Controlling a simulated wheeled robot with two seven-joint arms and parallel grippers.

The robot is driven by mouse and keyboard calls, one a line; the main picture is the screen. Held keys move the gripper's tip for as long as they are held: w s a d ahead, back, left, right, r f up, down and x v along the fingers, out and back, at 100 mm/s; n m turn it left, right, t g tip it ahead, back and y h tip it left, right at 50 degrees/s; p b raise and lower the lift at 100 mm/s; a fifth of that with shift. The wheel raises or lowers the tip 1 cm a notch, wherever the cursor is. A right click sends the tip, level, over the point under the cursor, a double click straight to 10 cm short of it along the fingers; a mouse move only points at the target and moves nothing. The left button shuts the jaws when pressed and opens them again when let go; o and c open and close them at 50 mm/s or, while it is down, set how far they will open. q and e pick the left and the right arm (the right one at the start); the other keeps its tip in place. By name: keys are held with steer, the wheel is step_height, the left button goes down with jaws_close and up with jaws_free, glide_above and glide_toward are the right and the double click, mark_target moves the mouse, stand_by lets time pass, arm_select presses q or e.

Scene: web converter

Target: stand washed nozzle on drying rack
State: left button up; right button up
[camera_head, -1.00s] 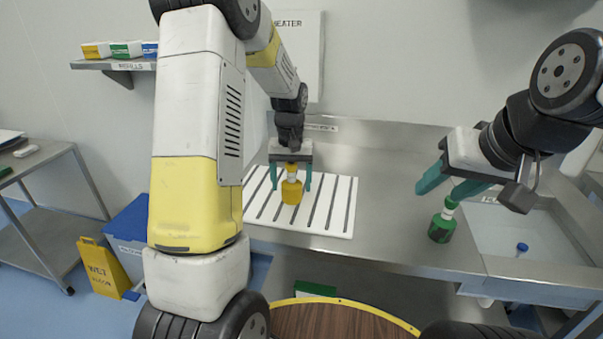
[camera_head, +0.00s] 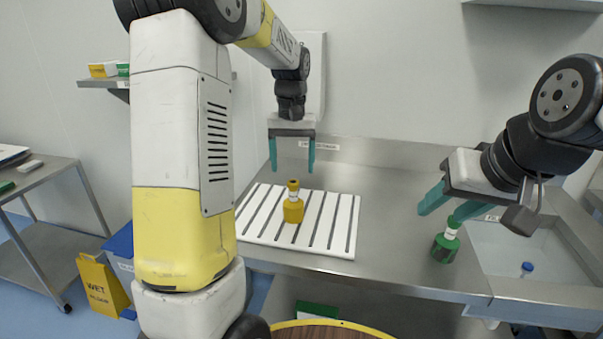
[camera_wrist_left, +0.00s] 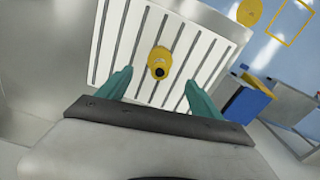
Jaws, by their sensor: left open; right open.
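A yellow nozzle (camera_head: 293,205) stands upright on the white slatted drying rack (camera_head: 345,241), near its middle. The left wrist view also shows the yellow nozzle (camera_wrist_left: 160,62) on the rack (camera_wrist_left: 107,45). My left gripper (camera_head: 292,169) is open and empty above the nozzle, clear of it. A green nozzle (camera_head: 446,245) with a white label stands on the steel counter to the right of the rack. My right gripper (camera_head: 438,212) is open just above the green nozzle; whether a finger touches its top cannot be told.
A steel sink (camera_head: 520,262) with a blue-capped item (camera_head: 526,268) in it lies at the right. The steel counter (camera_head: 390,210) between rack and green nozzle is clear. A yellow wet-floor sign (camera_head: 100,285) and a side table (camera_head: 45,225) stand at the left.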

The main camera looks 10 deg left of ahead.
arm_select(q)
steer(key=s+d+r+m+t+h, duration=0.1)
steer(key=s+r+t, duration=0.2)
steer(key=s, duration=0.9)
steer(key=s+d+r+m+t+h, duration=0.1)
steer(key=s+r+t, duration=0.2)
steer(key=s, duration=0.9)
steer(key=shift+r, duration=0.5)
steer(key=shift+d, duration=0.1)
